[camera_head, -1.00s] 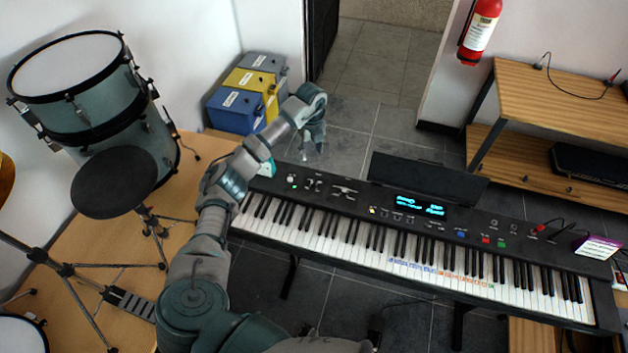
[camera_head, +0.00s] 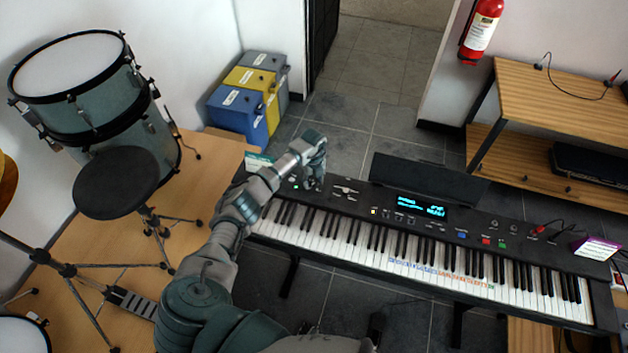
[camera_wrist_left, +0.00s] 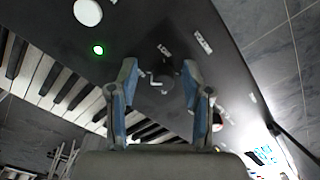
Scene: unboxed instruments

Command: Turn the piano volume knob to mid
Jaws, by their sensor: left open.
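The piano (camera_head: 460,220) is a long black keyboard with a lit blue display, lying across the right half of the head view. My left gripper (camera_head: 314,184) points down over the left end of its control panel. In the left wrist view the gripper (camera_wrist_left: 160,74) is open, with one blue-grey finger on each side of a dark round knob (camera_wrist_left: 163,80). White marks and a label lie around this knob, too blurred to read. I cannot tell whether the fingers touch it. A white round control (camera_wrist_left: 88,12) and a green light are nearby on the panel.
A black music stand (camera_head: 425,182) rises behind the piano's display. Drums (camera_head: 80,75) and a black stool (camera_head: 115,182) stand at the left. Blue, yellow and grey boxes (camera_head: 238,110) sit behind the gripper. A wooden shelf (camera_head: 545,100) is at the right.

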